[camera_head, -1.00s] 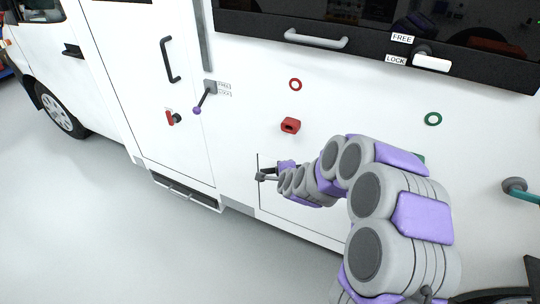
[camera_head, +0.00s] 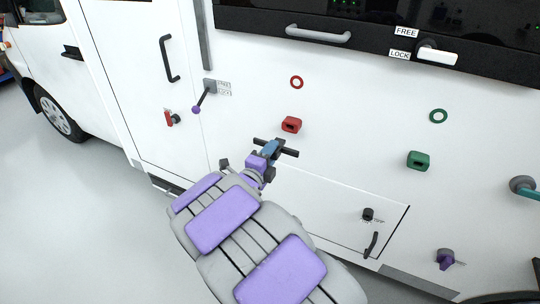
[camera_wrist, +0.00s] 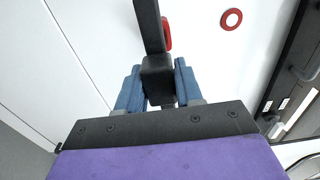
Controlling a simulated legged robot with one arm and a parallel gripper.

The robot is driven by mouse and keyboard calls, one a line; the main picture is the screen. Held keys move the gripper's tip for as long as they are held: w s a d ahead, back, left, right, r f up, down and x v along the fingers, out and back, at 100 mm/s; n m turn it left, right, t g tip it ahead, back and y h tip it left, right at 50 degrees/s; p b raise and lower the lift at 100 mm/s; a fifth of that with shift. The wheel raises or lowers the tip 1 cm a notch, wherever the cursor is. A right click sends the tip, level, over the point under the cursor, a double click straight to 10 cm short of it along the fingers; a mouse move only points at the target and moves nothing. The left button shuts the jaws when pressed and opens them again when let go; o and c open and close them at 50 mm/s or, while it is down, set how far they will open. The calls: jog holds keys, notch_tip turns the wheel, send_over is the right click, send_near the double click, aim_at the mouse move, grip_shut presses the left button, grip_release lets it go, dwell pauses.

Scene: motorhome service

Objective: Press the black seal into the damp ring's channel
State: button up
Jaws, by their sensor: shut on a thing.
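My gripper (camera_head: 270,151) is in front of the white vehicle wall, below and left of the red block. In the wrist view its blue fingers (camera_wrist: 158,90) are shut on a dark bar-shaped piece (camera_wrist: 151,30). In the head view this piece (camera_head: 290,152) reaches out to both sides of the fingers. I cannot tell whether it is the black seal. A red ring (camera_head: 297,82) and a green ring (camera_head: 438,116) are on the wall; the red ring also shows in the wrist view (camera_wrist: 231,11). Neither ring looks visibly damp, and no channel can be made out.
The red block (camera_head: 291,124) and a green block (camera_head: 418,160) stick out from the wall, each with an opening. A lever (camera_head: 204,95) and a red knob (camera_head: 170,118) are at left. A locker door (camera_head: 340,215) with a black handle is below. The floor at left is clear.

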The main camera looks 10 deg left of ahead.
jog(key=shift+a+f+b, duration=0.15)
jog(key=shift+b, duration=0.45)
jog(key=shift+w+d, duration=0.2)
jog(key=shift+w, duration=0.1)
jog(key=shift+x, duration=2.6)
jog(key=shift+a, duration=0.1)
jog(key=shift+b, duration=0.7)
jog(key=shift+x, duration=1.5)
jog(key=shift+w+r, duration=0.2)
jog(key=shift+w, duration=0.05)
jog(key=shift+w+d, duration=0.3)
jog(key=shift+w, duration=0.05)
jog(key=o, duration=1.1)
